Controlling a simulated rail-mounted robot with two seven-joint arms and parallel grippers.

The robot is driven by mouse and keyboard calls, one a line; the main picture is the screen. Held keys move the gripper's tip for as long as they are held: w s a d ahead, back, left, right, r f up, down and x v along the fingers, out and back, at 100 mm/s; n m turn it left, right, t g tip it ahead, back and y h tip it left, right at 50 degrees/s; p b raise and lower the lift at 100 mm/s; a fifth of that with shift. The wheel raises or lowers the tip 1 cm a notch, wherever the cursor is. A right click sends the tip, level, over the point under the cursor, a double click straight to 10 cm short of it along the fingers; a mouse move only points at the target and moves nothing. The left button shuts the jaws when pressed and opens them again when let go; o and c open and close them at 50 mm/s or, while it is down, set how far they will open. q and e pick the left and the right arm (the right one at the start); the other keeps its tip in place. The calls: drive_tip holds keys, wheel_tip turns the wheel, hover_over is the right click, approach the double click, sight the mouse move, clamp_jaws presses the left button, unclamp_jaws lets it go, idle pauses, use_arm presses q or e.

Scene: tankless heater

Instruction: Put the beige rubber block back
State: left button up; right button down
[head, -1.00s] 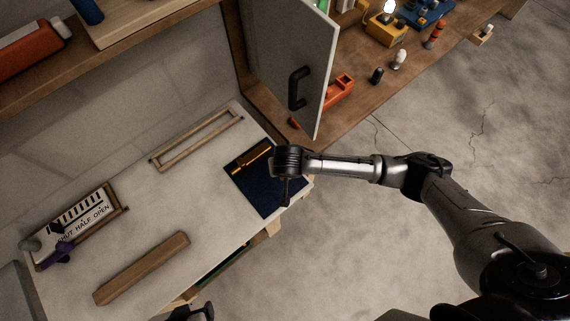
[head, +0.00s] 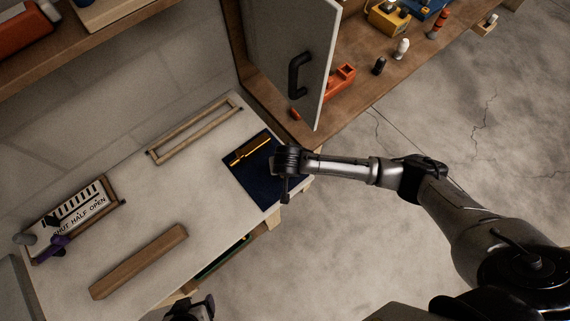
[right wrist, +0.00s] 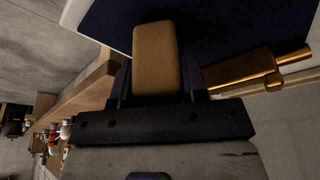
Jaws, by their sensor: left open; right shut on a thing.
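The beige rubber block (right wrist: 157,60) shows in the right wrist view between the dark fingers of my right gripper (right wrist: 158,85), which is shut on it. In the head view my right wrist is over the right edge of the dark blue mat (head: 250,188); its fingers and the block are hidden or too small to make out there. The mat also shows in the right wrist view (right wrist: 225,30), beyond the block. I cannot tell whether the block touches it. My left gripper (head: 204,306) is open at the bottom edge of the head view, partly cut off.
A brass tool (head: 250,150) lies on the mat. A wooden bar (head: 140,262), a wooden frame (head: 195,130) and a lettered plate with a purple lever (head: 55,244) are on the pale panel. An open grey door (head: 290,45) with a black handle stands behind my right wrist.

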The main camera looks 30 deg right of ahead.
drive_tip(key=shift+f, duration=0.55)
idle(0.4)
drive_tip(key=c, duration=0.6)
unclamp_jaws()
drive_tip(key=shift+o, duration=0.2)
drive_tip(key=p+v, duration=0.2)
drive_tip(key=v, duration=1.2)
